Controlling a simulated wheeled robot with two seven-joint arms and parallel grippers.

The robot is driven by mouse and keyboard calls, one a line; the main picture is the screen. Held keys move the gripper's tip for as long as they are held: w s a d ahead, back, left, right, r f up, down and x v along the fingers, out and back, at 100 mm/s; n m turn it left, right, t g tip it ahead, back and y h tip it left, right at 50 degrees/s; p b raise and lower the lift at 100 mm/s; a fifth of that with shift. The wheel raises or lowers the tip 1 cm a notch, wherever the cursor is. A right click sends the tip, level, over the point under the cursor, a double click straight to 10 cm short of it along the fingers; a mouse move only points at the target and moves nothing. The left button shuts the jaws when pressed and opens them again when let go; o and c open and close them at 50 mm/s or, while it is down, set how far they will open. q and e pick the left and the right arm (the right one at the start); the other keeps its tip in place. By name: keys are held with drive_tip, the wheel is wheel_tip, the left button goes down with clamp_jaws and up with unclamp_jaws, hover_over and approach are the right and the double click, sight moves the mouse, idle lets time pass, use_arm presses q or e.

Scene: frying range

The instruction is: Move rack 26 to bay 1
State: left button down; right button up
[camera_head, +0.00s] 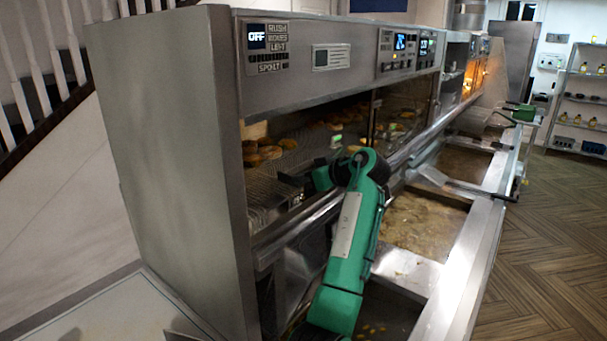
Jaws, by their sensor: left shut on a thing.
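A wire rack (262,192) lies at the near end of the open, lit cabinet in the head view. Golden-brown food pieces (262,152) lie behind it. My left gripper (300,181) reaches into the cabinet opening from a green arm and is shut at the rack's right edge. The fingertips are small and dark, and the arm partly hides them. I see no readable rack number or bay number. My right gripper is not in view.
The steel cabinet (178,150) has a control panel with an OFF display (256,36). Frying vats (425,222) run along its right side. A green object (523,112) rests farther back. Wooden floor (555,240) is clear at right.

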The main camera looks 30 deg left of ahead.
use_arm(q)
drive_tip(key=shift+a+f, duration=0.1)
drive_tip(key=shift+f, duration=0.05)
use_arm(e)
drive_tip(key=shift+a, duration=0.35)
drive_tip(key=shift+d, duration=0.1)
use_arm(q)
drive_tip(key=shift+f+b, duration=0.55)
drive_tip(key=shift+f, duration=0.05)
drive_tip(key=c, duration=1.5)
unclamp_jaws()
drive_tip(key=shift+c, duration=0.2)
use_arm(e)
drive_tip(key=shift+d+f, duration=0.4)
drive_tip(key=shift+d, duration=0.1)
use_arm(q)
drive_tip(key=shift+r, duration=0.15)
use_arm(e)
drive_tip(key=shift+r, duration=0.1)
